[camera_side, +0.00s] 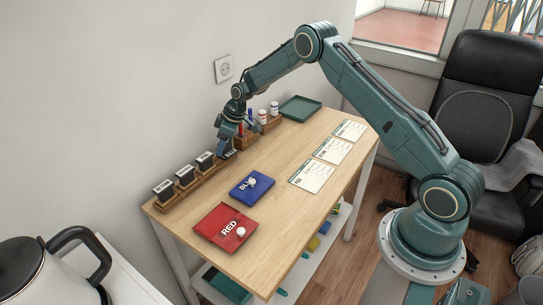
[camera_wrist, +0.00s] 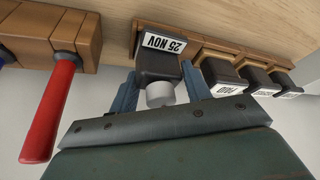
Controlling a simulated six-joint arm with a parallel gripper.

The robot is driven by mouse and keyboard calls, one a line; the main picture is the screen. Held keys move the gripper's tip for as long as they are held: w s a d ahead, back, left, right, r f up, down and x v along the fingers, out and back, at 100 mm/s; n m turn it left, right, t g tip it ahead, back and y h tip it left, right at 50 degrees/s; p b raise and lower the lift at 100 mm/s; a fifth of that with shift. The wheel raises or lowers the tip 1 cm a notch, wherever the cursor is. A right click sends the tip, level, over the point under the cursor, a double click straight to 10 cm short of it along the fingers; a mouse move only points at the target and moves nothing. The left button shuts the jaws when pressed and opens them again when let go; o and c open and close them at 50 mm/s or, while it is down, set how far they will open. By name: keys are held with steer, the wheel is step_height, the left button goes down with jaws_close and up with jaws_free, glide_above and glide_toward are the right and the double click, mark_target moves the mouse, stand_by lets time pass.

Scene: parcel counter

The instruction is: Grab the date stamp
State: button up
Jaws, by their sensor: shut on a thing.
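The date stamp (camera_wrist: 160,45) is black with a white label reading 25 NOV and a pale round knob. In the wrist view it is at the top middle, at one end of the wooden stamp rack (camera_wrist: 215,50). My gripper (camera_wrist: 158,80) is shut on it, one finger on each side. In the side view my gripper (camera_side: 226,143) is low over the rack's far end, and only a little of the stamp (camera_side: 231,154) shows below it. I cannot tell whether the stamp's base still touches the rack.
Three other black stamps (camera_side: 185,176) stand in the rack. Beside it, a wooden holder (camera_wrist: 75,28) has a red-handled tool (camera_wrist: 50,110). A blue pad (camera_side: 251,185), red pad (camera_side: 226,228), several paper forms (camera_side: 331,151) and a green tray (camera_side: 300,109) lie on the counter.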

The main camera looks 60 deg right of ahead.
step_height(320, 180, up, 20)
stand_by(0.7)
stand_by(0.4)
